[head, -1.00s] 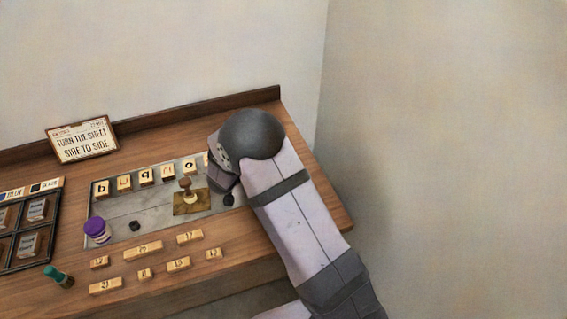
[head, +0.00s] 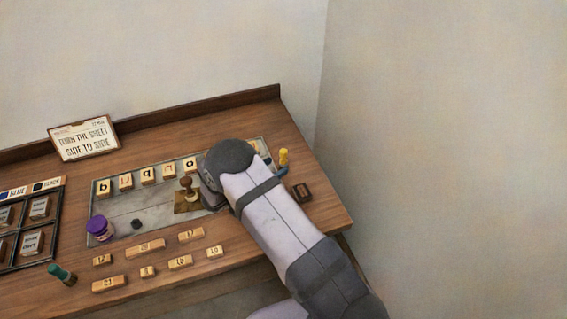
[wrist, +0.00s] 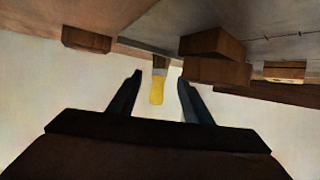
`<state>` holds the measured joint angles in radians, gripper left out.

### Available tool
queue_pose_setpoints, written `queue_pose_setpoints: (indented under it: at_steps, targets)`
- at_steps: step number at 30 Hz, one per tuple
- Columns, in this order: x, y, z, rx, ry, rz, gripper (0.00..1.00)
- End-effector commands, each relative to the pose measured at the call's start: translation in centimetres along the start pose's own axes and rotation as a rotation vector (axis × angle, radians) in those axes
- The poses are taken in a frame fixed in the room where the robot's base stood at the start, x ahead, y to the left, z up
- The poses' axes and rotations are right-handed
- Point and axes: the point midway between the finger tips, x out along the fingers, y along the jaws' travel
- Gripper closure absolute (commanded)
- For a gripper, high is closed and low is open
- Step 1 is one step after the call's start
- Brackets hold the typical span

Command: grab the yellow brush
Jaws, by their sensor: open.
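The yellow brush (head: 284,157) stands at the right end of the grey plate in the head view, just right of my arm. In the wrist view the yellow brush (wrist: 157,92) shows its yellow end between my two fingers, with a brown part above it. My gripper (wrist: 159,82) is open and empty. Its dark fingers lie either side of the brush in the picture, with gaps on both sides; I cannot tell how far the brush is beyond them. My arm hides most of the gripper in the head view.
A dark brown block (head: 302,192) lies right of my arm. A brown-handled stamp (head: 187,188) stands left of it. A purple-topped jar (head: 98,228), a teal-topped item (head: 61,273) and several numbered wooden blocks (head: 146,247) are farther left. A sign (head: 84,138) stands at the back.

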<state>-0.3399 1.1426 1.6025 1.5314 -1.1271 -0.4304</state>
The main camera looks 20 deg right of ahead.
Motion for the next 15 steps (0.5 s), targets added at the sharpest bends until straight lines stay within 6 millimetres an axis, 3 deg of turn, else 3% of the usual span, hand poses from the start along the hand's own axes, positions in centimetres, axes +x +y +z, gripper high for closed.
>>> queue_pose_setpoints:
  at_steps: [15]
  targets:
    - [5.6,0.1,-0.1,0.0,-0.001,0.001,0.55]
